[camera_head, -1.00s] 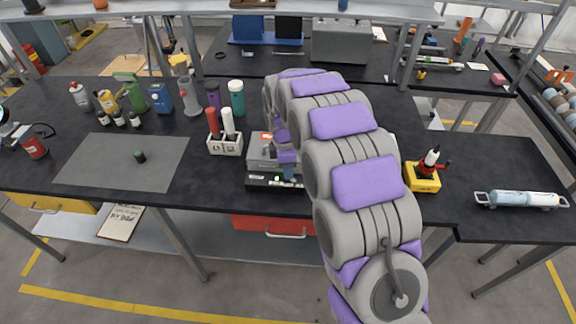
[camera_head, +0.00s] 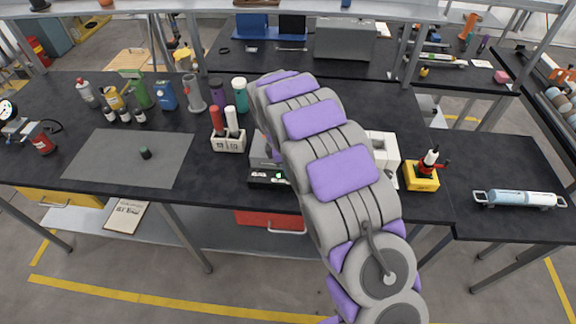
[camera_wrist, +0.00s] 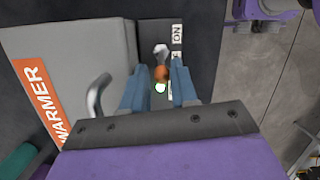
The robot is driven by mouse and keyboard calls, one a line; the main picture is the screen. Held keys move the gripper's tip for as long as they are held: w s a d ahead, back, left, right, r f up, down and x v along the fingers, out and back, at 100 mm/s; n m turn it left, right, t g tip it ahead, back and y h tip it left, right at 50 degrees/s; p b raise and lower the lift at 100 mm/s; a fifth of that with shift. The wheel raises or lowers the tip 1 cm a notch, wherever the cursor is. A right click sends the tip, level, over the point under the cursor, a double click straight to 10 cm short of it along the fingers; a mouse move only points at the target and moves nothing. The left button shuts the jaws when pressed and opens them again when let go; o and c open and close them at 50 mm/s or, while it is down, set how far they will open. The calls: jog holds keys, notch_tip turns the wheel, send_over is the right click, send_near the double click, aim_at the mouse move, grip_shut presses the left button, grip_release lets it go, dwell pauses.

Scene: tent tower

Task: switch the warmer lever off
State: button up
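The warmer (camera_wrist: 75,60) is a grey box with an orange WARMER label in the wrist view. In the head view the warmer (camera_head: 258,148) shows at the bench front, partly behind my arm. Its lever (camera_wrist: 161,73), with an orange part and a pale metal end, stands on the dark panel beside the box. An ON label (camera_wrist: 177,31) is just beyond the lever; a second label is mostly hidden by a finger. My gripper (camera_wrist: 160,68) is open, its two blue fingers on either side of the lever. I cannot tell whether either finger touches it. The head view hides my gripper behind my arm.
A curved metal handle (camera_wrist: 98,95) on the warmer is close to the left finger. A white holder (camera_head: 229,146) with red and white bottles stands left of the warmer. A yellow holder (camera_head: 421,178) stands to the right. A grey mat (camera_head: 110,160) lies left.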

jog(key=p+v, duration=0.3)
jog(key=v, duration=1.4)
jog(key=shift+r, duration=0.15)
jog(key=s+d+r+m+g, duration=0.1)
jog(key=s+d+r+m, duration=0.35)
jog(key=s+d, duration=0.35)
jog(key=s+d+r+m, duration=0.3)
jog(key=s+d+m, duration=0.2)
jog(key=s+d, duration=0.3)
jog(key=s+d+f+m, duration=0.1)
jog(key=s+m, duration=0.2)
jog(key=s, duration=0.5)
jog(key=s+d+f+m+y, duration=0.1)
jog(key=s+d+f+m, duration=0.1)
jog(key=s, duration=0.6)
jog(key=s+d+f+m+y, duration=0.1)
jog(key=s+d+m, duration=0.1)
jog(key=s+m, duration=0.3)
jog(key=s, duration=0.3)
jog(key=shift+s+f+g, duration=0.15)
jog(key=shift+s+g, duration=0.1)
jog(key=shift+g, duration=0.05)
